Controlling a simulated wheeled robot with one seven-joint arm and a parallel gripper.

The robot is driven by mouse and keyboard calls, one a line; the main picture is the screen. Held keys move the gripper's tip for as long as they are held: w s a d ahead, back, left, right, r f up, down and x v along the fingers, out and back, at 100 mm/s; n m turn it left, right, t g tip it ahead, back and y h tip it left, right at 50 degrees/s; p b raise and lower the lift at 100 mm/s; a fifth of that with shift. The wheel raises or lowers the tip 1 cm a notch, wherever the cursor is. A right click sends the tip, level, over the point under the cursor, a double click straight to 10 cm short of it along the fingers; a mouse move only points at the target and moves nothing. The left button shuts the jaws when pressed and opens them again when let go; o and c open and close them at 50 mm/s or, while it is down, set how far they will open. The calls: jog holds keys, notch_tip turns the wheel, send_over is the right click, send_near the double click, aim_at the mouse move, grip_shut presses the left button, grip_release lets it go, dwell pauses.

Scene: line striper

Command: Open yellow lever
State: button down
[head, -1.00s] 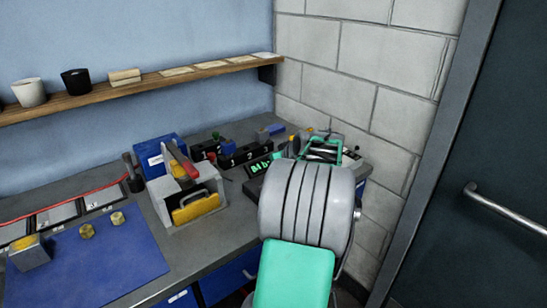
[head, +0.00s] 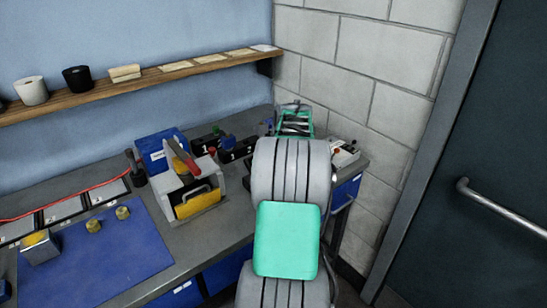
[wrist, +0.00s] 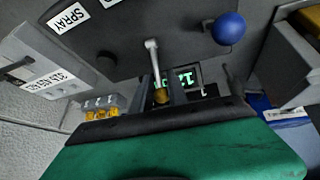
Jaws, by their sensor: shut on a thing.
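The yellow lever (wrist: 160,95) shows in the wrist view as a pale metal stem with a yellow tip, below the dark panel marked SPRAY (wrist: 75,16). My gripper (wrist: 168,86) has its dark fingers shut at the yellow tip. In the head view my gripper (head: 295,122) is at the back right of the bench, largely behind my grey arm links. The yellow lever is hidden there. A blue ball knob (wrist: 229,28) stands right of the lever in the wrist view.
A green-digit display (wrist: 185,77) is close behind the fingers. Numbered black boxes (head: 228,154) stand left of my gripper. A grey box with a yellow part (head: 197,204) and a blue mat (head: 105,255) are farther left. A block wall (head: 345,100) stands close behind and right.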

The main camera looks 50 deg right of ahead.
jog(key=c, duration=1.4)
grip_release()
jog(key=shift+c, duration=0.2)
jog(key=b+v, duration=0.1)
jog(key=v, duration=0.6)
jog(key=shift+r, duration=0.3)
jog(key=shift+s+a, duration=0.1)
jog(key=shift+s, duration=0.05)
